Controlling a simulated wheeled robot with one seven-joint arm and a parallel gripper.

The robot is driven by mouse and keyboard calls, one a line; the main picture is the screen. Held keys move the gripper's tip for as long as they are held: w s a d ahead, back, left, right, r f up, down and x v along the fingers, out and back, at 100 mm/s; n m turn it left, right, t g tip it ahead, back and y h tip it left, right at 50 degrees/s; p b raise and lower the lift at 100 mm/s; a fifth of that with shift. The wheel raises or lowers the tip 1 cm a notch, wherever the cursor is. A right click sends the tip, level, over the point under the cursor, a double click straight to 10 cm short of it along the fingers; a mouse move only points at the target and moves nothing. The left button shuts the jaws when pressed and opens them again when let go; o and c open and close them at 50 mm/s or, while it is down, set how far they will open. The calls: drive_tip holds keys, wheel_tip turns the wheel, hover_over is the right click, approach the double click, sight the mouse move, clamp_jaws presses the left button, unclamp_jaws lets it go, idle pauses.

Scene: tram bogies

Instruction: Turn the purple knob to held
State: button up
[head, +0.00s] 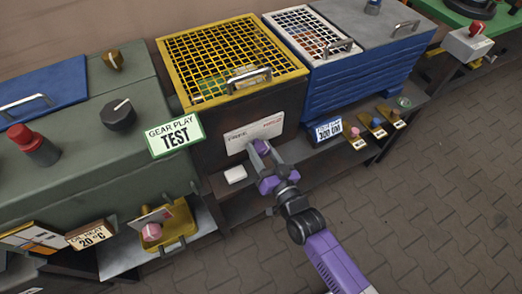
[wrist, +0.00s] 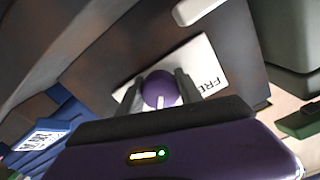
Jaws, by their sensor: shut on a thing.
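The purple knob (head: 262,147) sits on a white label plate (head: 240,138) on the dark front of the box with the yellow mesh lid. My gripper (head: 264,155) reaches it from the front, with one finger on each side. In the wrist view the round purple knob (wrist: 160,87) is between the two dark fingers, and the gripper is shut on it. A white mark on the knob points toward the bottom of that view. The plate (wrist: 203,62) shows "FRE" at its right; its other end is partly hidden. In the head view its right-hand word is red and too small to read.
A yellow mesh lid (head: 228,62) covers the box above. A white block (head: 235,175) lies on the ledge below left. Several small knobs on wooden plates stand right, near a "300 UNI" sign (head: 328,131). A "GEAR PLAY TEST" sign (head: 174,135) is left. Paved floor (head: 420,190) is clear.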

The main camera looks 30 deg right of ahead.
drive_tip(key=shift+m, duration=0.5)
drive_tip(key=o, duration=1.4)
drive_tip(key=shift+c, duration=0.2)
drive_tip(key=s, duration=0.8)
drive_tip(key=shift+w, duration=0.1)
